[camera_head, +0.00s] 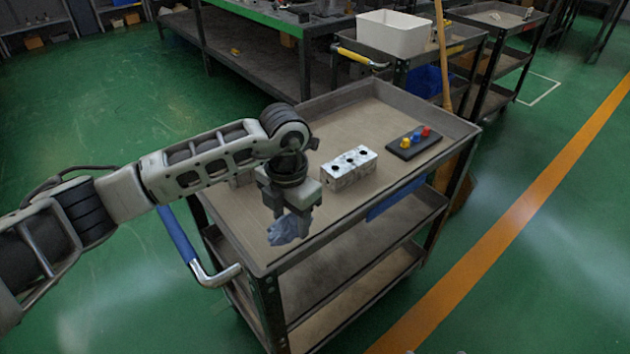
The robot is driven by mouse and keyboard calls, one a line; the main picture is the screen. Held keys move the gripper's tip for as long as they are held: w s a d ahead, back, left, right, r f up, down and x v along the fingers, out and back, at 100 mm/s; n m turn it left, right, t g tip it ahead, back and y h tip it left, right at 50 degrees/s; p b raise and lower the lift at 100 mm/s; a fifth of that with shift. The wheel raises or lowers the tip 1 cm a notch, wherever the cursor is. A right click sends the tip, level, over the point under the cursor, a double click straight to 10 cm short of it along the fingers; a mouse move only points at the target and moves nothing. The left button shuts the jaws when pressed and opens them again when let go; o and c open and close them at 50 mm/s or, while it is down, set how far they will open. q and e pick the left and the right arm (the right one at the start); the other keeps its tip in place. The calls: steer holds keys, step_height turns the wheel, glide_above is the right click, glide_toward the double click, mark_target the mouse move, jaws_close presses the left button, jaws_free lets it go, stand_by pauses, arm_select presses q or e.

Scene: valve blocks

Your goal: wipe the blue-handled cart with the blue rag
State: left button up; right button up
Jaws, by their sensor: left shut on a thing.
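The blue-handled cart (367,213) stands in the middle of the view, with a grey top tray and lower shelves. Its blue handle (178,235) is at its left end. My left gripper (289,218) points down over the near left part of the top tray. It is shut on the blue rag (289,229), which hangs crumpled below the fingers. The rag is at or just above the tray surface; I cannot tell whether it touches. My right gripper is not in view.
A silver valve block (349,168) stands on the tray right of my gripper. Behind it is a black board (414,143) with yellow, blue and red pieces. A yellow-handled cart (410,62) with a white bin (393,33) stands behind. Open green floor lies right.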

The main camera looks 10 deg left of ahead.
arm_select(q)
steer(key=shift+r+p, duration=0.95)
steer(key=shift+r, duration=0.9)
